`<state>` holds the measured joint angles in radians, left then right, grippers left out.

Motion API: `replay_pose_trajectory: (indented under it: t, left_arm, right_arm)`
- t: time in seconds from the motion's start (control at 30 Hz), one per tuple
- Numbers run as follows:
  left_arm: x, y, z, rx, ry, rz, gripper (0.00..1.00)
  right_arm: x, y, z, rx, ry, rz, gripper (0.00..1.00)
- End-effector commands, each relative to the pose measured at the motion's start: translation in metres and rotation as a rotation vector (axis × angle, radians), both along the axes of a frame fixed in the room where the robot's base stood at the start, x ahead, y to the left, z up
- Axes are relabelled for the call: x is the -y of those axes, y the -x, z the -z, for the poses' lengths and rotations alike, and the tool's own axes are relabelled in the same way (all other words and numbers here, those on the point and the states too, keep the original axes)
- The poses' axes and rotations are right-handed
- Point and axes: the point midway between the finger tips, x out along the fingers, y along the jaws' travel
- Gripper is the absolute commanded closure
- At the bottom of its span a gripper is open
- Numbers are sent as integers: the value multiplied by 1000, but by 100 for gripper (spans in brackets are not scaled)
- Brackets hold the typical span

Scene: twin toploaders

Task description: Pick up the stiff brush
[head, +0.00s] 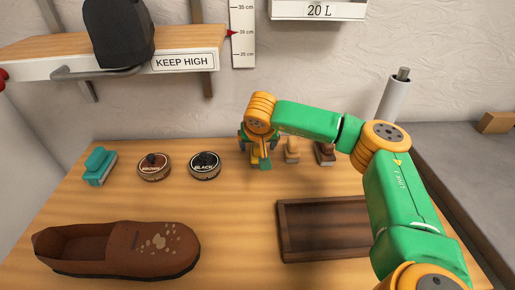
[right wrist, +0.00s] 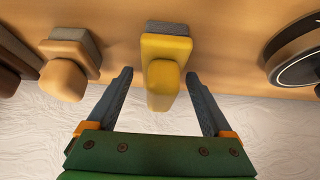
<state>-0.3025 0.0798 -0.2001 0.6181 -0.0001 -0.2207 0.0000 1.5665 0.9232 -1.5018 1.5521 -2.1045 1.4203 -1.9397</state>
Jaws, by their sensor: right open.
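Several brushes stand along the back of the wooden table, and I cannot read from the frames which is called stiff. A yellow-handled brush with grey bristles (right wrist: 165,70) stands between the two fingers of my right gripper (right wrist: 160,77) in the right wrist view, with a gap on each side. In the head view my right gripper (head: 258,148) is over that brush and hides most of it. The gripper is open. A tan brush (head: 292,150) and a dark brown brush (head: 325,153) stand to its right. A teal brush (head: 98,166) is at the far left. My left gripper is out of view.
Two round polish tins, brown (head: 154,167) and black (head: 205,165), sit left of the gripper. A brown shoe (head: 120,250) lies at front left. An empty dark wooden tray (head: 284,232) lies at front right. A shelf (head: 180,48) overhangs the back left.

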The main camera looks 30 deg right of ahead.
Motion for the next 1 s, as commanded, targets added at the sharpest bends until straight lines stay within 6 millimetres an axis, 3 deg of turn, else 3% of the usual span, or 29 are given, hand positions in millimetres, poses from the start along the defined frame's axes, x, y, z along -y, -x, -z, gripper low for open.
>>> replay_pose_trajectory:
  t: [0.17,0.4,0.5,0.8,1.0]
  left_arm:
    - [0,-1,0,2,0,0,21]
    - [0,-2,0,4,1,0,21]
    - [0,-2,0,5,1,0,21]
    - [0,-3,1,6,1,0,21]
    - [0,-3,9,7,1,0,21]
  right_arm:
    - [0,0,0,0,-1,-1,15]
    - [0,0,0,0,-1,-1,80]
    - [0,0,0,0,-1,-1,100]
    - [0,-1,-4,3,-1,0,100]
    - [-5,5,-40,6,-3,-4,100]
